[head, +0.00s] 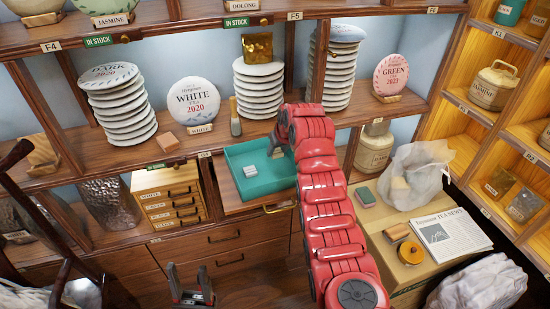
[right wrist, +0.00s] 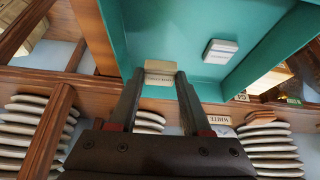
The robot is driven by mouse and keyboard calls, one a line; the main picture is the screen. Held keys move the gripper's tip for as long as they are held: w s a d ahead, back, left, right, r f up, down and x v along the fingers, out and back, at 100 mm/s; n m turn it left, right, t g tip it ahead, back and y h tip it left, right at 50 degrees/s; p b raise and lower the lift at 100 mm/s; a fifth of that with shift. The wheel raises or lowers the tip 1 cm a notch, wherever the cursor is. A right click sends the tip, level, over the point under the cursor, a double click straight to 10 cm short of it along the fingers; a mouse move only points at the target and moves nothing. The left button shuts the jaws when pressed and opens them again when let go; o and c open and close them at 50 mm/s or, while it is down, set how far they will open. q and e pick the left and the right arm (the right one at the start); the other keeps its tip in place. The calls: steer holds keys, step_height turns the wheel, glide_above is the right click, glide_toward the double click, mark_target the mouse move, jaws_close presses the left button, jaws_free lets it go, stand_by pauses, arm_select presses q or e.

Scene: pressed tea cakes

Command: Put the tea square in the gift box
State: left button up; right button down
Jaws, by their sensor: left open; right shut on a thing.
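The gift box (head: 270,188) is an open teal box on a pulled-out wooden drawer in the middle of the head view. A small pale square (head: 250,171) lies inside it; it also shows in the right wrist view (right wrist: 221,51). My right gripper (right wrist: 161,74) is shut on a small pale labelled tea square (right wrist: 160,67). In the right wrist view the square appears against the teal interior; I cannot tell whether it touches the floor. In the head view the red right arm mostly hides this grip. My left gripper (head: 191,288) is open and empty at the bottom, away from the box.
Stacks of cakes line the shelf behind. A low cabinet (head: 400,275) at right bears a newspaper (head: 450,238) and a clear bag (head: 420,170).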

mark_target(275, 165)
step_height(275, 165, down, 4)
steer(key=shift+f+p, duration=0.2)
steer(key=shift+p, duration=0.55)
steer(key=shift+f, duration=0.25)
steer(key=shift+c, duration=1.8)
jaws_free()
